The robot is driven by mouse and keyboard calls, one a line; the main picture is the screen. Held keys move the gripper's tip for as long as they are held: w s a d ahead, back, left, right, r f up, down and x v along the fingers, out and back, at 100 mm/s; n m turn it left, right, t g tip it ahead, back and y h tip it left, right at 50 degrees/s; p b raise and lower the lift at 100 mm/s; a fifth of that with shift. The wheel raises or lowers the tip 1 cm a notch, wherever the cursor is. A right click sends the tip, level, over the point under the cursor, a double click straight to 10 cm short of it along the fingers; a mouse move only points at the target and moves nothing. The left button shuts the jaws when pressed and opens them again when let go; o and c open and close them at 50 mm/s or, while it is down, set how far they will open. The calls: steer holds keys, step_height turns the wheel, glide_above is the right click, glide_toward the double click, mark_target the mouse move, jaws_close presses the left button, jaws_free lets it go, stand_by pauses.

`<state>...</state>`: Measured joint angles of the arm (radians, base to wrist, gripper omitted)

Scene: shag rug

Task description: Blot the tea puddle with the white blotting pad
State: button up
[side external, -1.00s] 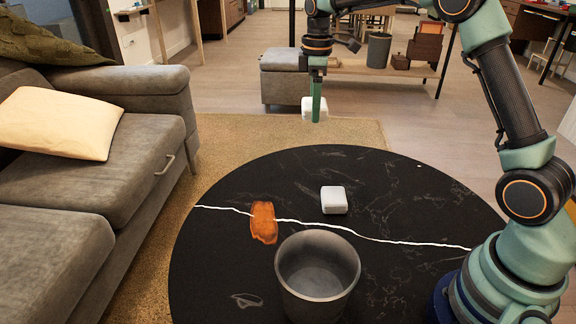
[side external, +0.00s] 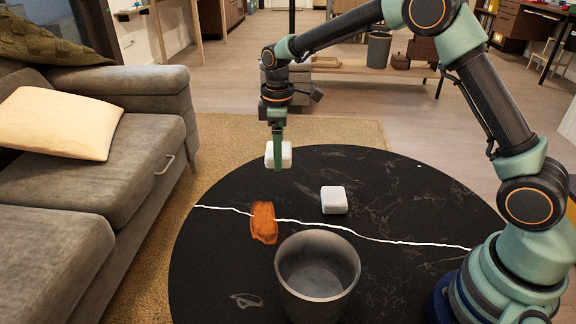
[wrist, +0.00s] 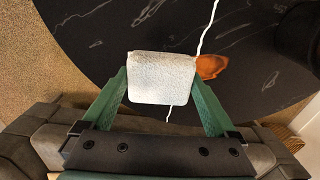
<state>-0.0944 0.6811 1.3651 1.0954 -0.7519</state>
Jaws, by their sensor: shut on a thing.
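The tea puddle (side external: 263,223) is an orange-brown patch on the black round table (side external: 400,268), at the left of the side view. My gripper (side external: 278,160) is shut on a white pad (side external: 286,155) and holds it in the air, above and behind the puddle in the side view. In the wrist view the pad (wrist: 162,78) sits between my two green fingers, and the puddle (wrist: 211,66) shows just to its right, partly hidden. A second white block (side external: 334,200) lies on the table to the right of the puddle.
A dark grey open bin (side external: 317,275) stands on the table in front of the puddle and the second block. A white vein line crosses the tabletop. A grey sofa (side external: 100,200) stands to the left of the table. The table's right part is clear up to my base.

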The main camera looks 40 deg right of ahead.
glide_above(266, 212)
step_height(266, 212, down, 4)
steer(key=shift+f, duration=3.3)
steer(key=shift+f, duration=0.55)
step_height(266, 212, up, 7)
stand_by(0.5)
